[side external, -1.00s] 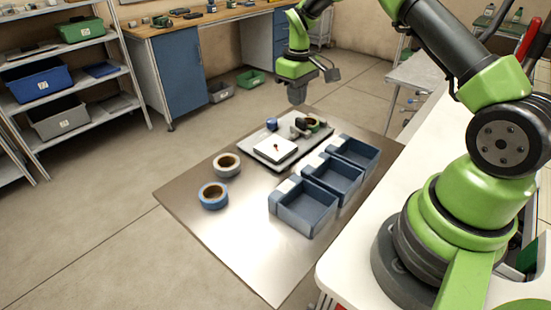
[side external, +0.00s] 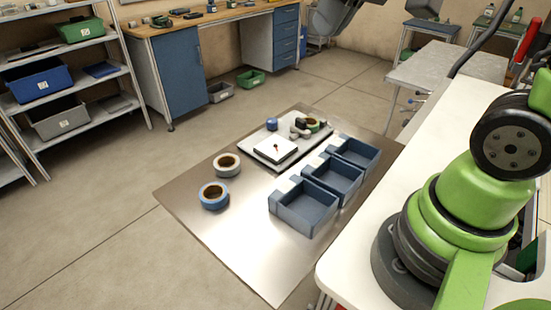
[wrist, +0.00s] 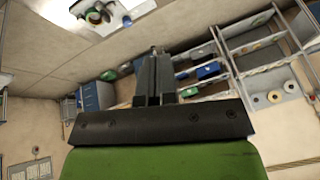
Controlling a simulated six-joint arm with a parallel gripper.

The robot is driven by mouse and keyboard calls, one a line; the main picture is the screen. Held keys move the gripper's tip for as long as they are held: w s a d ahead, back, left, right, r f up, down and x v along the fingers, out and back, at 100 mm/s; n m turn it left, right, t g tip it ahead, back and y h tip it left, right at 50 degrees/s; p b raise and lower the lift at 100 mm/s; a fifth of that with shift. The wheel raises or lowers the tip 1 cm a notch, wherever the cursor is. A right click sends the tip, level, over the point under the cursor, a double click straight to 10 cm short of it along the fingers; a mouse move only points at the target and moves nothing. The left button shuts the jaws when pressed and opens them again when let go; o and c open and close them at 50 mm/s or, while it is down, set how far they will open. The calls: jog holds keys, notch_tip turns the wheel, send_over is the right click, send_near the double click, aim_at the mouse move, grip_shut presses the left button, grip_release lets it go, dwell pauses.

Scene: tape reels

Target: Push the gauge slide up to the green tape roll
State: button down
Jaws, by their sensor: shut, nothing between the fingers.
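The green tape roll (side external: 312,124) stands at the far right end of a pale grey base plate in the side view. Beside it, nearly against it, are a black part and light grey parts of what looks like the gauge slide (side external: 297,131); I cannot tell whether they touch. A white scale with a needle (side external: 276,147) lies at the near end of the plate. In the wrist view the green roll (wrist: 92,16) is small at the upper left. My gripper (wrist: 155,52) is shut and empty, far from the roll; its fingers are out of the side view.
A small blue piece (side external: 271,124) sits on the plate's left edge. A white roll (side external: 227,164) and a blue roll (side external: 213,196) lie on the metal table. Several blue-grey bins (side external: 305,222) line its right side. The table's near part is clear.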

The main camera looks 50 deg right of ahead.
jog(key=s+a+m+t+y, duration=0.1)
jog(key=s+a+t, duration=0.1)
jog(key=s, duration=0.7)
jog(key=shift+s+a+f, duration=0.3)
jog(key=shift+a+f, duration=0.05)
jog(key=shift+a, duration=0.3)
dwell(0.9)
